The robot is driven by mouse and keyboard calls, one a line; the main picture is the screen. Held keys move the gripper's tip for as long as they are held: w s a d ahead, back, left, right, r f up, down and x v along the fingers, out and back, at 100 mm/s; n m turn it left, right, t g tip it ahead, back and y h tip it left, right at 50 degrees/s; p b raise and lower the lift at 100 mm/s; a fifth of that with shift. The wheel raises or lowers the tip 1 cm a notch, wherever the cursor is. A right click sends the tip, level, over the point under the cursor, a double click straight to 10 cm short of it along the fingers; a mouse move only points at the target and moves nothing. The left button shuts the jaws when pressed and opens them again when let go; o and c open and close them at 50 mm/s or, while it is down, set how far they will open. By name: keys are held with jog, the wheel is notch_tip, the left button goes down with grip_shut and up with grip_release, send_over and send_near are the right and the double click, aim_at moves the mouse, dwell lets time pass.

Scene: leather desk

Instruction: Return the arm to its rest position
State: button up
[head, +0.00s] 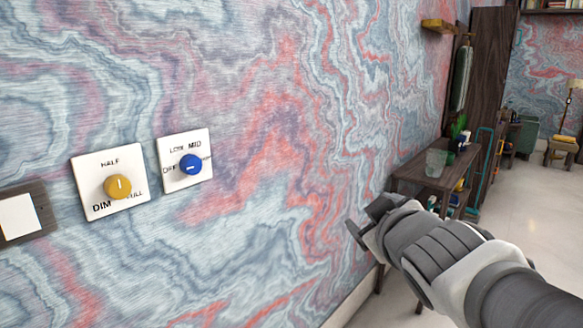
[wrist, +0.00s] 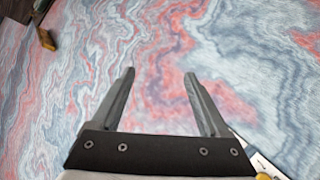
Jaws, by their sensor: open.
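My gripper (head: 359,229) is in front of the marbled wall at the lower middle of the head view, with my arm coming in from the lower right. In the wrist view my gripper (wrist: 158,80) has its two fingers apart with nothing between them, facing the wall (wrist: 165,35). I cannot tell how far the fingertips are from the wall.
A yellow knob (head: 117,187) on a white plate and a blue knob (head: 191,164) on another plate are on the wall at left. Pale floor (head: 515,200) is open at right.

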jog(key=s+d+f+m+g, duration=0.2)
jog(key=s+f+m+g, duration=0.7)
jog(key=s, duration=0.6)
notch_tip(320, 180, up, 15)
jog(key=s+n+p, duration=0.1)
jog(key=p, duration=1.5)
jog(key=shift+s+a+f+n, duration=0.2)
jog(key=shift+s+a+n, duration=0.1)
jog(key=shift+s+a, duration=0.1)
jog(key=shift+c, duration=0.3)
jog(key=c, duration=0.4)
jog(key=shift+w+a, duration=0.1)
jog(key=shift+a, duration=0.1)
